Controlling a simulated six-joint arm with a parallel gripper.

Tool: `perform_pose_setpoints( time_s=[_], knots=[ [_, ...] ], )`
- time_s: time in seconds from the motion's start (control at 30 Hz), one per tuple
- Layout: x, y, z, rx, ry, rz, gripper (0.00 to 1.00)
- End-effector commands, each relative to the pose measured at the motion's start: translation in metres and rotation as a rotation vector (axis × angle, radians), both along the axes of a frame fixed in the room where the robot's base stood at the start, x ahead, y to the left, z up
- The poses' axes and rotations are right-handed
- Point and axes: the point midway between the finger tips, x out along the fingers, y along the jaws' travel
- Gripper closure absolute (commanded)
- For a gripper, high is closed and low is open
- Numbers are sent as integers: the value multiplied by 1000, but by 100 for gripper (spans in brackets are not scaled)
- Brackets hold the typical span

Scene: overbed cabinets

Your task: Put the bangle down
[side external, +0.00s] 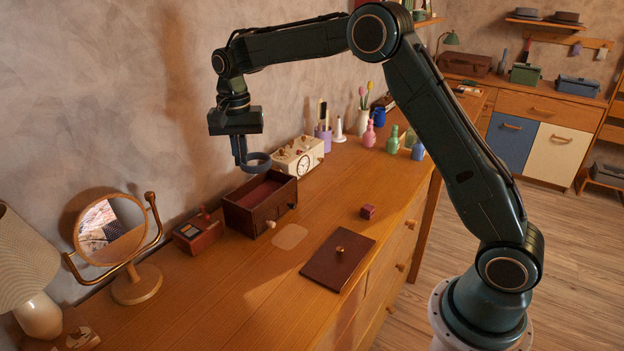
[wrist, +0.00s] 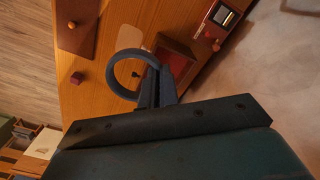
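The bangle (side external: 266,169) is a dark blue-grey ring. My gripper (side external: 239,160) points down and is shut on one side of its band, and the ring sticks out level to the right, clear of every surface. In the wrist view, the bangle (wrist: 108,76) shows as a full ring at the tips of my gripper (wrist: 152,80). Below it stands an open dark wooden box (side external: 275,213) with a red lining; no contents can be made out. The box's red interior also shows in the wrist view (wrist: 176,58), beside and partly behind the fingers.
A dark red lid (side external: 325,266) with a brass knob lies flat, near a pale patch (side external: 290,236) and a small red cube (side external: 367,211). A cream clock box (side external: 312,153) stands behind the open box. A red device (side external: 198,235) and mirror (side external: 110,235) stand left. The right dresser top (side external: 345,190) has bare room.

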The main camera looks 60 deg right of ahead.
Motion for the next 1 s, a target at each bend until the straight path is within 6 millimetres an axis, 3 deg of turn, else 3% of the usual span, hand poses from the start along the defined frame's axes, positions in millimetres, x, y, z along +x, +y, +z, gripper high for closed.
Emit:
perform_pose_setpoints(
  time_s=[0.7,1.0],
  knots=[
    [43,-34,26,0,-1,704,100],
    [50,-43,32,1,0,883,100]
  ],
)
